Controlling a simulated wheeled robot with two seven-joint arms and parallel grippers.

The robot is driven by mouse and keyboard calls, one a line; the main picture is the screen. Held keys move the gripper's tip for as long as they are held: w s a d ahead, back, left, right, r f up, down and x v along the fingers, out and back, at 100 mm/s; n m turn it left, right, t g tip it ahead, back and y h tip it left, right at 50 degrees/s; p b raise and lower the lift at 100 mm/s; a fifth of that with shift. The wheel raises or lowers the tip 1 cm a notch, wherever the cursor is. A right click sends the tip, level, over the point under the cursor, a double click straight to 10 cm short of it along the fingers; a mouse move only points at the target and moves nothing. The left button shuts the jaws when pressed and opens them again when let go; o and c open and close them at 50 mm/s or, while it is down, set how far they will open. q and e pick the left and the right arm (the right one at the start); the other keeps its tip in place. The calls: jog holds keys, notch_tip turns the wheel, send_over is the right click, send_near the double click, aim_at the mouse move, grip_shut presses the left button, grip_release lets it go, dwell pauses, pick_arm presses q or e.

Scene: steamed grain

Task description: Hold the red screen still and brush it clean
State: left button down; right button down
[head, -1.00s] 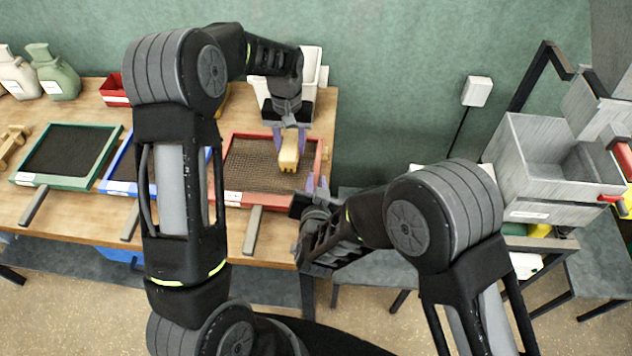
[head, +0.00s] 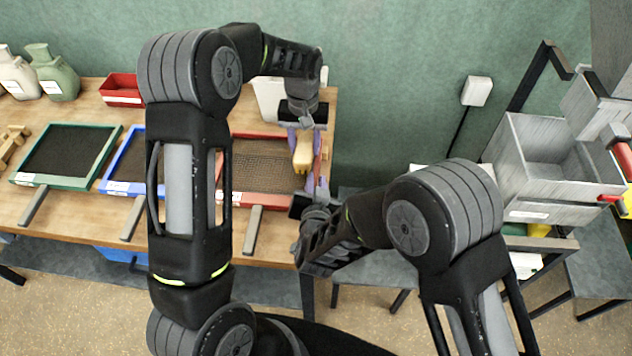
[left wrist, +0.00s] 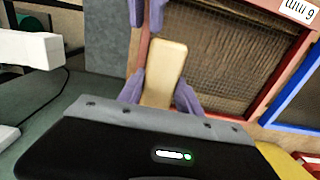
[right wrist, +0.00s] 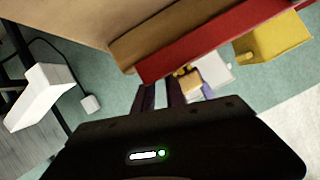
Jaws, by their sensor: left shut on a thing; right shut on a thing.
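The red screen (head: 265,200) lies on the right end of the wooden table, its dark mesh (left wrist: 215,55) facing up. My left gripper (head: 304,150) is shut on a pale yellow brush (head: 303,157) over the right side of the screen. The brush (left wrist: 166,62) shows between the purple fingers in the left wrist view; its bristles are hidden there. My right gripper (head: 318,187) is shut on the screen's right rim, near its front corner. The red rim (right wrist: 225,42) also shows in the right wrist view. My left arm hides the screen's left part.
Blue (head: 130,188) and green (head: 30,179) framed screens lie to the left. A red bin (head: 121,91) and a white container (head: 270,97) stand at the back. Grey metal boxes (head: 560,165) stand at the far right, past a gap beside the table.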

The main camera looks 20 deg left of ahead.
pick_arm(q)
jog(key=shift+r, duration=0.1)
pick_arm(e)
jog(key=shift+d+f, duration=0.3)
jog(key=shift+f, duration=0.2)
pick_arm(q)
jog(key=shift+a+r, duration=0.1)
jog(key=shift+r, duration=2.35)
pick_arm(e)
jog(key=c, duration=1.5)
grip_release()
pick_arm(q)
jog(key=shift+w, duration=0.1)
pick_arm(e)
jog(key=shift+o, duration=1)
pick_arm(q)
jog(key=shift+f, duration=0.1)
pick_arm(e)
jog(key=shift+a+r, duration=0.1)
jog(key=shift+a, duration=0.05)
jog(key=shift+s, duration=0.1)
jog(key=shift+s+r, duration=0.1)
